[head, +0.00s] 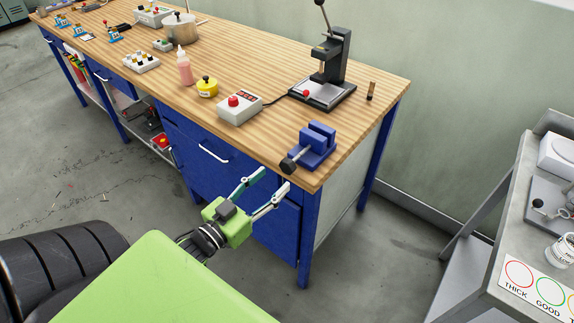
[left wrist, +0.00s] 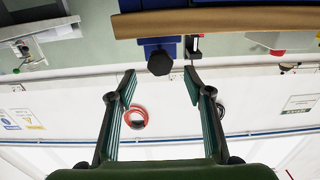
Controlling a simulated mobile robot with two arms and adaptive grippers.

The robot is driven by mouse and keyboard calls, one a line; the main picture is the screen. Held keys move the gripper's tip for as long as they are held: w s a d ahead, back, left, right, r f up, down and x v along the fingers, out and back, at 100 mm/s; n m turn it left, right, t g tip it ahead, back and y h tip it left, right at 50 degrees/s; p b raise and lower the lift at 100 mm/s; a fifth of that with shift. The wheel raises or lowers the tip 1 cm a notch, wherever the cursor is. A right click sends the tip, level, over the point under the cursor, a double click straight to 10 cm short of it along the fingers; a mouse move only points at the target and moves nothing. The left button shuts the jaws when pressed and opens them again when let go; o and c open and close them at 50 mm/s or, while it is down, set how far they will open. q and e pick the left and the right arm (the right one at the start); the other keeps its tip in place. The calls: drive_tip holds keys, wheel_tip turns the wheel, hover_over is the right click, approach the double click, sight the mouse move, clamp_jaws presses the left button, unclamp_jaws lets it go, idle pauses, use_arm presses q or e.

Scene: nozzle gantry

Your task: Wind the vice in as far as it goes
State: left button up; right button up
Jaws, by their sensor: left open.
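The blue vice (head: 311,152) sits at the front right corner of the wooden workbench. A dark gap shows between its two jaw blocks, but its width is hard to judge. Its spindle ends in a black faceted knob (head: 288,166), which points out over the bench's front edge. My left gripper (head: 274,178) is open and empty in front of the bench, just short of the knob. In the left wrist view the knob (left wrist: 160,63) appears beyond the open fingertips (left wrist: 160,73), centred between them and apparently not touched. My right gripper is not in view.
On the workbench (head: 262,127) stand a black press (head: 330,68), a grey box with a red button (head: 239,108), a yellow pot (head: 207,87) and a pink bottle (head: 184,68). Blue drawers lie below the front edge. A grey side table (head: 505,215) stands at right, across open floor.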

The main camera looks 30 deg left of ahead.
sight(285, 169)
use_arm(q)
drive_tip(key=w, duration=0.7)
drive_tip(key=shift+w+d+p, duration=0.15)
drive_tip(key=shift+d+p, duration=0.15)
drive_tip(key=shift+p, duration=0.05)
drive_tip(key=shift+c, duration=0.5)
drive_tip(key=c, duration=1)
